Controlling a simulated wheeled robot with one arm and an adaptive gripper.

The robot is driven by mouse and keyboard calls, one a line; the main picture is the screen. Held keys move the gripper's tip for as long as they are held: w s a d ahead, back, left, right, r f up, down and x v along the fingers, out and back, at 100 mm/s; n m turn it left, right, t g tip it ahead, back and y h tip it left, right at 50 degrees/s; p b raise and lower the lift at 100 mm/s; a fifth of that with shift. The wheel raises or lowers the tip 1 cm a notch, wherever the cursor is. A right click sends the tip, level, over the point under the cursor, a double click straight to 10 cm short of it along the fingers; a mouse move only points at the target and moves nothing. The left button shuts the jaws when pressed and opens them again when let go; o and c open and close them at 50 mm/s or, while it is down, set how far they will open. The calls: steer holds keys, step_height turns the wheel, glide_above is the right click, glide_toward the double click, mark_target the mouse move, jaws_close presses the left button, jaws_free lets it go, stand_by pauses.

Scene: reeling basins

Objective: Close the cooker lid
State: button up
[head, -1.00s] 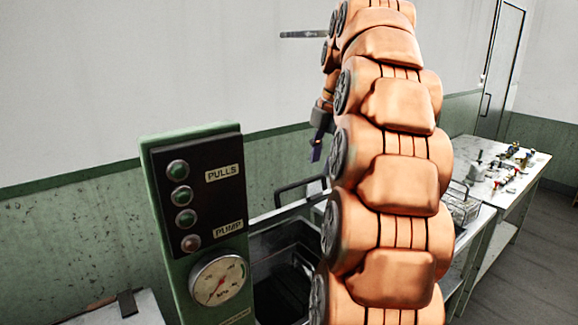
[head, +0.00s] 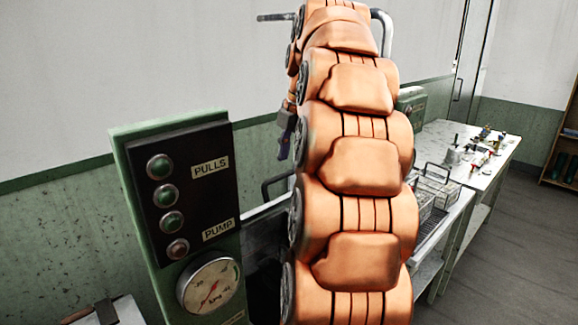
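The cooker (head: 262,230) stands behind a green control panel, and only a strip of its metal shows between the panel and my arm. A dark bar handle (head: 267,187) rises at its back edge. My orange arm hides most of the cooker, so I cannot tell the lid's angle. My gripper (head: 284,150) seems to be the small dark part hanging at the left of my arm, above the handle in the picture. It looks apart from the handle, and its fingers are too hidden to read.
The green control panel (head: 180,210) with buttons and a gauge (head: 209,286) stands close at left. A grey pipe (head: 384,30) shows behind my arm. At right are wire baskets (head: 432,190) and a table (head: 478,165) with small items. The floor (head: 500,260) at right is clear.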

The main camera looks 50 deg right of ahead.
steer(key=shift+p+x, duration=0.4)
steer(key=shift+x, duration=1.05)
jaws_close()
